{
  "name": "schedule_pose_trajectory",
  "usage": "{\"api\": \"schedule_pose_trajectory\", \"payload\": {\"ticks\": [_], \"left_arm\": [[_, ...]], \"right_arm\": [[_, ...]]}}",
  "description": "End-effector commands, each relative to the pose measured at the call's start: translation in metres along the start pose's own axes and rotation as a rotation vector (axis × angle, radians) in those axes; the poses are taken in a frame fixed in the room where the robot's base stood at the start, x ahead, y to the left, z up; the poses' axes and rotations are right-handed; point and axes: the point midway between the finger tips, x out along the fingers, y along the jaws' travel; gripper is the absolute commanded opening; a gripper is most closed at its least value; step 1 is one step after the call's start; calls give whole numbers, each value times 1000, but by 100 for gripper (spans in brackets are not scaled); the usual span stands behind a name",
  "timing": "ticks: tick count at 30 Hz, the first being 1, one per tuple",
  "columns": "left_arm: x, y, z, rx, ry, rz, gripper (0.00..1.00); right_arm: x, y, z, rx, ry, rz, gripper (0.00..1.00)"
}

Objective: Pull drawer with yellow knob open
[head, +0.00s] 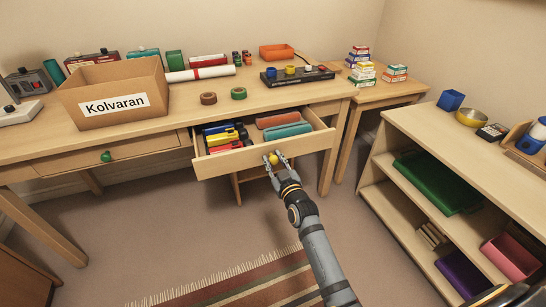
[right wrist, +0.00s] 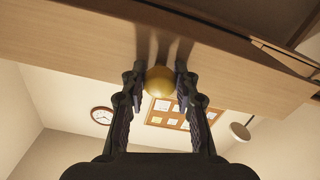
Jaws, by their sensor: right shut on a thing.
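The drawer with the yellow knob (head: 235,162) stands pulled out from the desk, with its inside in view. Its yellow knob (head: 274,159) is on the drawer front and also shows in the right wrist view (right wrist: 159,80). My right gripper (head: 277,161) is shut on the yellow knob, one finger on each side of it in the right wrist view. The drawer holds colored items at the left, with a yellow one (head: 224,138), and orange and teal cases (head: 288,131) at the right. My left gripper is not in view.
The desk (head: 240,100) carries a cardboard box labeled Kolvaran (head: 113,95) and several small items. A shut drawer with a green knob (head: 106,156) is at the left. A low shelf (head: 412,128) stands at the right. The floor before the drawer is clear, with a striped rug (head: 245,285).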

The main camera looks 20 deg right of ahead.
Motion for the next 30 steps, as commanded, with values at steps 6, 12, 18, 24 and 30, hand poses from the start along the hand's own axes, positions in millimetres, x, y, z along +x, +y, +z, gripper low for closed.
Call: {"api": "schedule_pose_trajectory", "payload": {"ticks": [6, 12, 18, 24, 30], "left_arm": [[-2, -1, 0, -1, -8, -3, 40], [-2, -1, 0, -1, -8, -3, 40], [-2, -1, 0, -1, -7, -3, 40], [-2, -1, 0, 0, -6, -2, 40], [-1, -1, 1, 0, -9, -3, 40]], "right_arm": [[-3, 0, -1, 0, 2, 1, 0], [-3, 0, -1, 0, 2, 1, 0], [-3, 0, -1, 0, 2, 1, 44], [-3, 0, -1, 0, 2, 1, 54], [-6, 0, 0, 0, 1, 0, 54]]}}
